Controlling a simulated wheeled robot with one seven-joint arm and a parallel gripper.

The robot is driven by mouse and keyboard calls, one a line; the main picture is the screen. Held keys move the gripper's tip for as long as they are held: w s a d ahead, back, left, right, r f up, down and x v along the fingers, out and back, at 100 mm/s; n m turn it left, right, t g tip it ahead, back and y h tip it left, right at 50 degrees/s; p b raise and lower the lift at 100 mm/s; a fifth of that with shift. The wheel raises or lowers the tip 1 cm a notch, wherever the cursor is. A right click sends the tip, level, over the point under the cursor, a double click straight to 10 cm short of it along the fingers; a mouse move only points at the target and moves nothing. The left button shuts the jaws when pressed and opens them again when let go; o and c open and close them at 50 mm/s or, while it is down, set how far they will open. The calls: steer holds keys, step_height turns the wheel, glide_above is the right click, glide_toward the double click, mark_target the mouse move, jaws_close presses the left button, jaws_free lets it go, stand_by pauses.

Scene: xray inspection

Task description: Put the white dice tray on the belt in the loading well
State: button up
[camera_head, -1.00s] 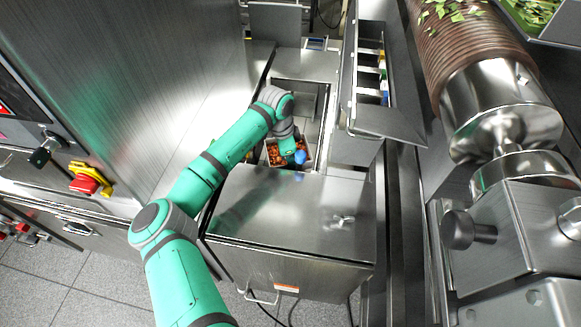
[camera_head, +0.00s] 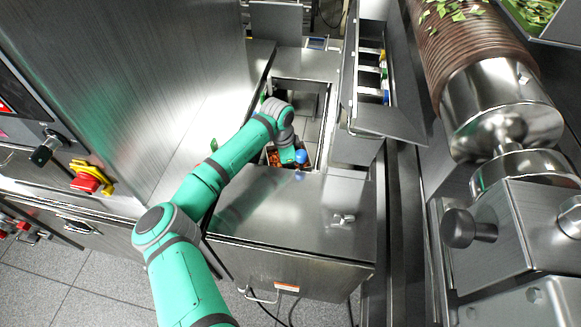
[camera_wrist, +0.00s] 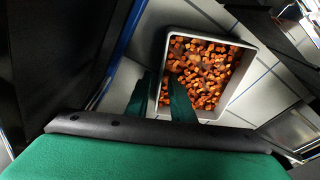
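The white dice tray (camera_wrist: 243,72), full of orange cubes, shows in the wrist view. My gripper (camera_wrist: 165,100) has one teal finger outside the tray's left wall and one inside over the cubes. It looks shut on that wall, though the contact itself is partly hidden. In the head view the tray (camera_head: 306,150) is at the near end of the loading well (camera_head: 313,87), partly hidden by my gripper (camera_head: 290,158) and the well's near edge. The light belt (camera_wrist: 208,28) shows around the tray in the wrist view; any gap beneath it cannot be told.
A steel cover (camera_head: 290,215) lies on the near side of the well. An upright steel panel with a shelf of coloured items (camera_head: 384,75) stands close on the right. A large steel cabinet (camera_head: 150,90) stands on the left. The well's far part is clear.

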step_height(320, 180, up, 12)
steer(key=a, duration=0.1)
steer(key=shift+s+a, duration=0.15)
steer(key=shift+a, duration=0.25)
steer(key=shift+r, duration=0.1)
stand_by(0.4)
